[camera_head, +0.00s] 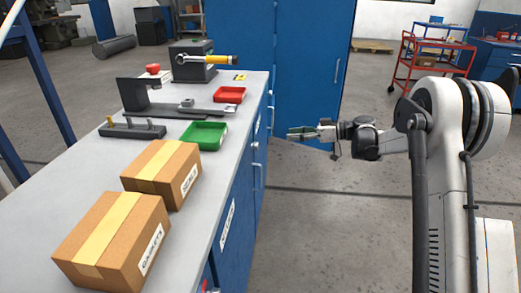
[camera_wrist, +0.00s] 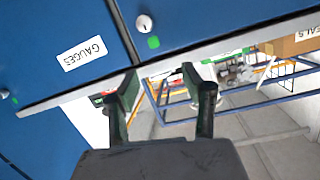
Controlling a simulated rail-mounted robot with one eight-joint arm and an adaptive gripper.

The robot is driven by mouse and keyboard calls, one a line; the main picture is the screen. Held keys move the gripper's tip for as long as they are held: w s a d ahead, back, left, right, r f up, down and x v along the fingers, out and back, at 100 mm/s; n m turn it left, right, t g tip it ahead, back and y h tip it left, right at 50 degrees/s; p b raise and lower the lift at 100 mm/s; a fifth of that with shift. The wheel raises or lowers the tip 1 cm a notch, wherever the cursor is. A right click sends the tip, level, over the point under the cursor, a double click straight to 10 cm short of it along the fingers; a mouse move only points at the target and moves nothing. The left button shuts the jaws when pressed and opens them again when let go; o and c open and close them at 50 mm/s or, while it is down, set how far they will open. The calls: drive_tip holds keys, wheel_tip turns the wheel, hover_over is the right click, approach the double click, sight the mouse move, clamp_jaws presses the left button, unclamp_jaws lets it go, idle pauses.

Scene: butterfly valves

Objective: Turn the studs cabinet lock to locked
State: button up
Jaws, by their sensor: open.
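My gripper (camera_head: 303,133) is open and empty, held in the air to the right of the blue bench cabinets in the head view. In the wrist view, my gripper (camera_wrist: 160,82) has its two dark green fingers apart, near the bench edge. That view is upside down. It shows a blue front with a GAUGES label (camera_wrist: 82,54), a round silver lock (camera_wrist: 145,23) and a green mark (camera_wrist: 153,42) beside the lock. Another lock (camera_wrist: 4,93) shows at the left edge.
The grey bench top (camera_head: 185,222) carries a GASKETS box (camera_head: 112,240), a SEALS box (camera_head: 163,172), a green tray (camera_head: 204,135), a red tray (camera_head: 229,95) and metal fixtures. A tall blue cabinet (camera_head: 305,60) stands behind.

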sight(256, 146)
wheel_tip(256, 146, down, 8)
drive_tip(key=w+d+r+n+g+y+b, duration=0.1)
drive_tip(key=w+n+y, duration=0.1)
drive_tip(key=n, duration=0.1)
drive_tip(key=a+b, duration=0.1)
drive_tip(key=a, duration=0.3)
drive_tip(key=w+a+b, duration=0.1)
drive_tip(key=a, duration=0.4)
drive_tip(key=a+b, duration=0.1)
drive_tip(key=a, duration=0.3)
drive_tip(key=shift+w+a+f, duration=0.15)
drive_tip(key=shift+w+f, duration=0.05)
drive_tip(key=shift+w, duration=0.05)
clamp_jaws()
